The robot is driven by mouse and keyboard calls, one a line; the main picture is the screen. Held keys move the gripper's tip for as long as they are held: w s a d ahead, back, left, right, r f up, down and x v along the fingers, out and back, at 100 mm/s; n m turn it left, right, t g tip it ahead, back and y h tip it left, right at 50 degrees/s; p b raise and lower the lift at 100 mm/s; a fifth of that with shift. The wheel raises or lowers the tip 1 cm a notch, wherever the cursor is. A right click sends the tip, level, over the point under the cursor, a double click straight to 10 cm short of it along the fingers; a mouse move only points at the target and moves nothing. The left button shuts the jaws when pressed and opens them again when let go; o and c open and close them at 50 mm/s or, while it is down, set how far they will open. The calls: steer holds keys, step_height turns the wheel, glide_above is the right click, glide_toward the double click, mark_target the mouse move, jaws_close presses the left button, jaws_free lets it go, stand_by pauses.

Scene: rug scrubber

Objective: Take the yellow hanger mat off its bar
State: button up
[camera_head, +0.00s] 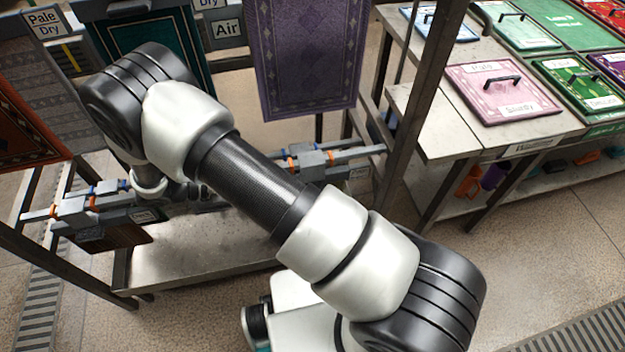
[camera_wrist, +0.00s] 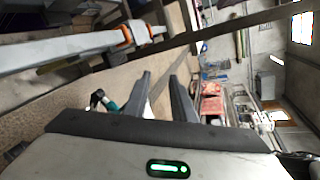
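I cannot make out a yellow hanger mat for certain in either view. A small yellow patch (camera_head: 68,55) shows behind the rack at the upper left of the head view; I cannot tell what it is. A low grey bar with blue and orange clips (camera_head: 325,158) runs across the rack, partly hidden by my arm. A bar with an orange band also shows in the wrist view (camera_wrist: 75,50), left of my gripper (camera_wrist: 160,78). The gripper's fingers are apart with nothing seen between them. In the head view the gripper is hidden by my arm.
Purple (camera_head: 305,50), teal (camera_head: 150,38) and red-brown (camera_head: 25,125) mats hang from the rack. Dark metal posts (camera_head: 425,95) frame it, with a metal tray (camera_head: 205,255) below. A table (camera_head: 435,130) with coloured mats stands right. Floor is open at the lower right.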

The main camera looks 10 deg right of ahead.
step_height(320, 180, down, 15)
steer(key=s+a+n+t+h+b, duration=0.25)
steer(key=n+t, duration=0.25)
steer(key=n, duration=0.3)
steer(key=shift+n+t, duration=0.3)
steer(key=shift+n, duration=0.3)
steer(key=shift+f+b+x, duration=0.15)
steer(key=shift+b+x, duration=0.05)
steer(key=shift+x, duration=2.8)
steer(key=shift+f+b+x, duration=0.15)
steer(key=shift+b+x, duration=0.05)
steer(key=shift+x, duration=2.75)
steer(key=shift+f+b+x, duration=0.15)
steer(key=shift+b+x, duration=0.05)
steer(key=shift+x, duration=2.8)
jaws_close()
